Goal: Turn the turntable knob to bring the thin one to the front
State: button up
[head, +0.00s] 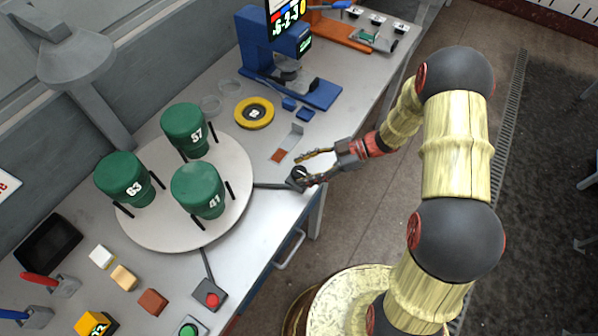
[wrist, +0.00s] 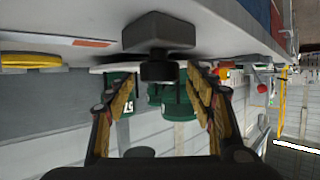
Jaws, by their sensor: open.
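A round white turntable (head: 237,205) on the bench carries three green cylinders between black posts. They are marked 57 (head: 185,128), 63 (head: 123,178) and 41 (head: 198,190). The one marked 41 stands nearest me; I cannot tell clearly which is thinnest. The dark turntable knob (head: 297,178) is by the bench's near edge, joined to the turntable by a dark bar. My gripper (head: 301,167) is open at the knob. In the wrist view the knob (wrist: 158,71) shows between the open fingers, with no clear contact; green cylinders appear behind it.
A red button (head: 211,299) and a green button (head: 189,331) are at the near edge. A yellow ring (head: 254,112), a blue stand (head: 262,62) and small blue blocks lie beyond the gripper. Small coloured blocks and a dark tray (head: 47,244) are at the left.

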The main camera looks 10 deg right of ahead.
jog(key=shift+x, duration=1)
jog(key=shift+c, duration=1.3)
jog(key=c, duration=0.7)
jog(key=shift+c, duration=0.7)
jog(key=shift+r+p, duration=0.15)
jog(key=shift+p, duration=0.45)
jog(key=shift+n+g, duration=0.3)
jog(key=o, duration=1.1)
